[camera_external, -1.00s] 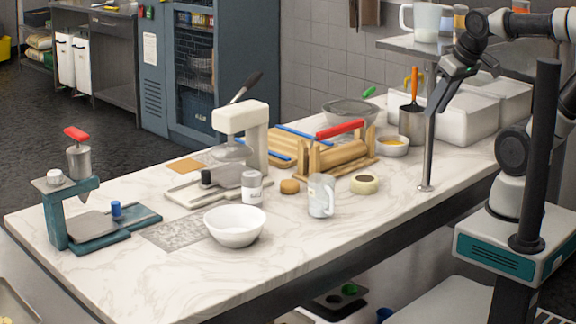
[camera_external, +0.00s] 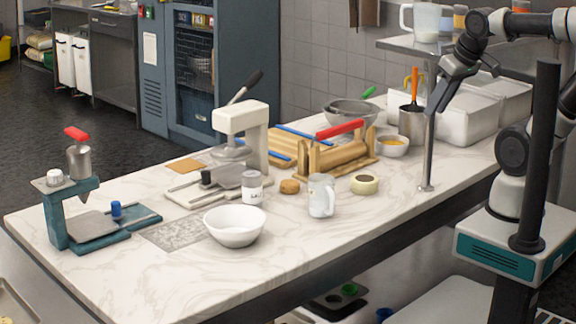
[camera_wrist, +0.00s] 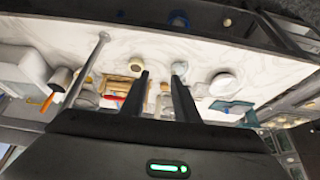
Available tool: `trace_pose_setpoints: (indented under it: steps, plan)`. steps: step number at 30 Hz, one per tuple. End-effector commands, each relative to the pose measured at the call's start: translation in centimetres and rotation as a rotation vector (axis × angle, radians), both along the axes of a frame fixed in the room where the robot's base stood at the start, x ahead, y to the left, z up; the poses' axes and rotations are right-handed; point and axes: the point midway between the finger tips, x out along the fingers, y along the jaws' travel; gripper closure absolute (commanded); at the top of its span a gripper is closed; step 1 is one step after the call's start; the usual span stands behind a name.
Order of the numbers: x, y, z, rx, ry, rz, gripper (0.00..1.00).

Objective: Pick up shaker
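I cannot clearly make out the shaker in the wrist view. My gripper (camera_external: 437,98) hangs in the air at the right, high above the counter's far right part and well away from the shaker. In the wrist view my gripper's two dark fingers (camera_wrist: 161,78) are apart with nothing held between them.
A white press (camera_external: 255,140) stands behind the shaker. A brown round item (camera_external: 289,187), a tape roll (camera_external: 364,184) and a wooden roller frame (camera_external: 340,155) lie to its right. A metal post (camera_external: 430,140) carries a shelf near my gripper. The counter's front strip is clear.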

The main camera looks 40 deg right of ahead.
Motion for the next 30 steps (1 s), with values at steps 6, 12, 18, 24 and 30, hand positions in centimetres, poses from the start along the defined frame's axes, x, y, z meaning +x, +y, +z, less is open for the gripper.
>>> trace_pose_setpoints:
  steps: [6,12,18,24,30]
  plan:
    - [0.0,0.0,0.0,0.0,0.0,0.0,0.72]
    - [0.0,0.0,0.0,0.0,0.0,0.0,0.63]
    - [0.0,0.0,0.0,0.0,0.0,0.0,0.35]
    - [0.0,0.0,0.0,0.0,0.0,0.0,0.35]
    - [2.7,0.7,0.2,-0.003,-0.001,0.033,0.35]
